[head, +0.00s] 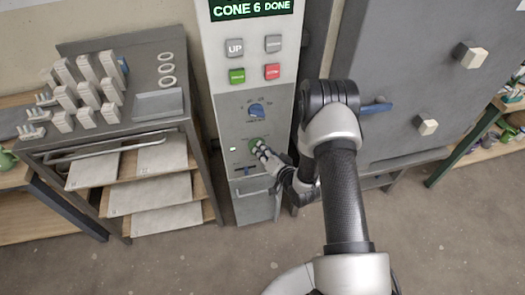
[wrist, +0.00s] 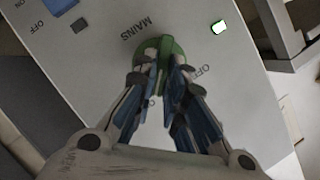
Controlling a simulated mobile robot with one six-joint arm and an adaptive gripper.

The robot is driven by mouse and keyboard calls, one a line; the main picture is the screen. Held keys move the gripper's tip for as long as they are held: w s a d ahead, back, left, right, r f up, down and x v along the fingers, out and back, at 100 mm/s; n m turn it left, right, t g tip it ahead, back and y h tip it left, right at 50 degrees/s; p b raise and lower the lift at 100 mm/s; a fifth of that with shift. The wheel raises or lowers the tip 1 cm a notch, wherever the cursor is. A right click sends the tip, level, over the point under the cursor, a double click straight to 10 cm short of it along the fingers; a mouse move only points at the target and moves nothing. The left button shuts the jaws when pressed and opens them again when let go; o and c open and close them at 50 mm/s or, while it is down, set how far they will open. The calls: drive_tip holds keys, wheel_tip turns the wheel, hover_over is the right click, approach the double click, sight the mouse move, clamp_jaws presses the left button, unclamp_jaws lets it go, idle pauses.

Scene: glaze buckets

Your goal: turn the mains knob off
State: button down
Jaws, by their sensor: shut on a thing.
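The green mains knob (head: 255,145) sits low on the pale control panel, below the blue knob. In the wrist view the green knob (wrist: 172,49) shows between my fingertips, with the word MAINS printed beside it and OFF to its right. My gripper (head: 262,151) is at the knob, and in the wrist view its two fingers (wrist: 163,75) are closed in on the knob's raised grip. The fingers hide part of the knob and some lettering, so I cannot tell exactly where it points.
A blue knob (head: 257,110), a red button (head: 272,72) and a green button (head: 237,76) sit above on the panel. The display (head: 250,9) reads CONE 6 DONE. A rack (head: 150,190) stands left and a grey cabinet (head: 400,80) right.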

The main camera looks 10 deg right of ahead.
drive_tip(key=shift+a+n, duration=0.1)
drive_tip(key=shift+n, duration=0.2)
drive_tip(key=shift+a+n+h, duration=0.35)
drive_tip(key=shift+n+h, duration=1)
drive_tip(key=shift+n, duration=0.6)
drive_tip(key=shift+a+n+h, duration=0.4)
drive_tip(key=shift+n+h, duration=0.9)
drive_tip(key=shift+n, duration=0.7)
drive_tip(key=shift+a+n+h, duration=0.35)
drive_tip(key=shift+n+h, duration=1)
drive_tip(key=shift+n, duration=0.6)
drive_tip(key=c, duration=1.6)
unclamp_jaws()
drive_tip(key=shift+c, duration=0.2)
